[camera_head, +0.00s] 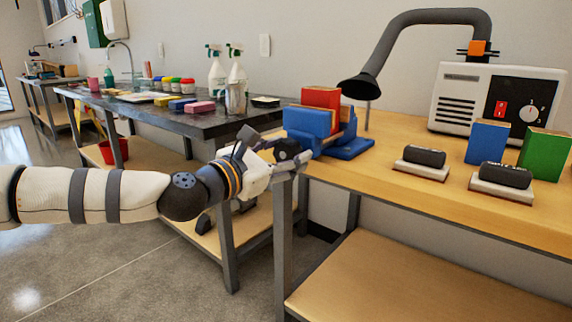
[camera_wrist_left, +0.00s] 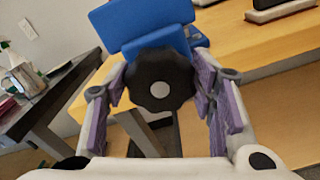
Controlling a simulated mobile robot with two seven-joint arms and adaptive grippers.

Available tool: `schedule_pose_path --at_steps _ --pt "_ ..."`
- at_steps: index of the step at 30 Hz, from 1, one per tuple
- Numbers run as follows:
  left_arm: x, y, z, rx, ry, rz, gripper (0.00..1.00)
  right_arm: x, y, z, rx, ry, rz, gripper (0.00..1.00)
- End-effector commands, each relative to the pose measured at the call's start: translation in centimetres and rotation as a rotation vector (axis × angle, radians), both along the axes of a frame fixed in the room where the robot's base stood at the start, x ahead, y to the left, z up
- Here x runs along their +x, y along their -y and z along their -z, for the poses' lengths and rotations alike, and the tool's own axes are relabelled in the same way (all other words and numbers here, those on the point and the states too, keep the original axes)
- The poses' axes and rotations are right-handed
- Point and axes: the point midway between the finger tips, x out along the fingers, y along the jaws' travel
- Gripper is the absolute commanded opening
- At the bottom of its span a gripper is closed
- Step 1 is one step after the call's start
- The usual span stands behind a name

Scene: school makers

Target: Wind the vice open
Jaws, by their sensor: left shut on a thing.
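The blue vice (camera_head: 345,150) stands at the near left corner of the wooden bench, and its blue jaw also shows in the left wrist view (camera_wrist_left: 150,20). A red block (camera_head: 321,97) with tan edges sits at its jaws; whether it is clamped I cannot tell. The vice's round black knob (camera_wrist_left: 160,80) faces my left wrist camera. My left gripper (camera_head: 290,160) is shut on this knob, with a purple-padded finger on each side of it. In the head view the gripper partly hides the knob. My right gripper is not in view.
On the wooden bench (camera_head: 400,190) stand blue (camera_head: 487,142) and green (camera_head: 543,155) blocks, two dark erasers on pale stands, a white machine (camera_head: 497,100) and a grey extraction arm (camera_head: 415,30). A dark-topped table (camera_head: 200,124) with bottles and sponges lies left. Floor in front is clear.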

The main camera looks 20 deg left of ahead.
Motion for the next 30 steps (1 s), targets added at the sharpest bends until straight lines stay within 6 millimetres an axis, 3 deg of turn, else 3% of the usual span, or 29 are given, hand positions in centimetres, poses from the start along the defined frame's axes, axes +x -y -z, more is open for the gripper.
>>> schedule_pose_path --at_steps 30 --pt "0.2 -0.3 0.1 -0.901 -0.323 0.000 0.23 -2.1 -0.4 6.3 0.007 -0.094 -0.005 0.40"
